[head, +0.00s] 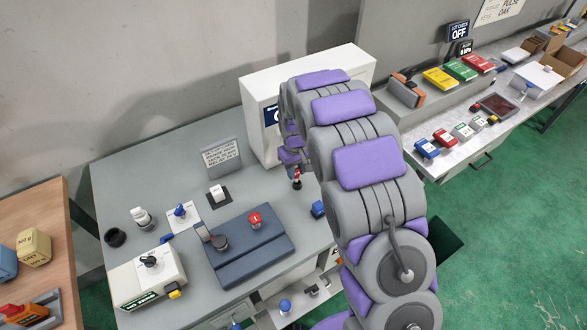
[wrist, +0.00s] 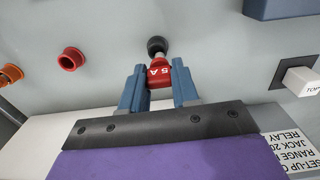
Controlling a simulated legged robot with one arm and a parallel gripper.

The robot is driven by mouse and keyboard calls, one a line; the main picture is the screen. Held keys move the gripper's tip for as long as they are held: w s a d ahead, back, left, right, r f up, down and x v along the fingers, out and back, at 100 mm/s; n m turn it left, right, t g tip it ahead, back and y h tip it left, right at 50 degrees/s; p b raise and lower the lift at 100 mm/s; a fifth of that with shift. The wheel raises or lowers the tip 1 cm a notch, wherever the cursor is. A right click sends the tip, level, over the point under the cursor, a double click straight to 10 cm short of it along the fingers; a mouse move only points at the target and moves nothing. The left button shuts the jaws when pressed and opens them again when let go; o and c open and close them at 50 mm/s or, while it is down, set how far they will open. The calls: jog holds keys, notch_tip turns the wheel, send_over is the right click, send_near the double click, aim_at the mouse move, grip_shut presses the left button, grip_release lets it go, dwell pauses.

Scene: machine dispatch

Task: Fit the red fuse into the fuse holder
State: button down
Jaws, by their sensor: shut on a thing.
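My gripper (wrist: 160,88) is shut on the red fuse (wrist: 160,75), marked "5 A", with one blue finger on each side. A pale metal collar and a round black end (wrist: 156,46) show beyond the red body. I cannot tell whether the black end belongs to the fuse or to a holder behind it. In the head view the red fuse (head: 297,173) hangs below my gripper, in front of the white cabinet (head: 262,92). My arm covers much of that area. I cannot clearly identify the fuse holder in either view.
A red socket (wrist: 72,58) and an orange socket (wrist: 10,74) lie left in the wrist view. The grey bench holds a dark blue block (head: 245,262) with a red button, a sign (head: 221,155) and a white control box (head: 147,278).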

jog(key=shift+d, duration=0.15)
jog(key=shift+f, duration=0.25)
jog(key=shift+a+f, duration=0.15)
jog(key=shift+a, duration=0.15)
jog(key=shift+f, duration=0.1)
jog(key=shift+d, duration=0.15)
jog(key=shift+r, duration=0.35)
jog(key=shift+d+p, duration=0.15)
jog(key=shift+p, duration=0.3)
dwell(0.7)
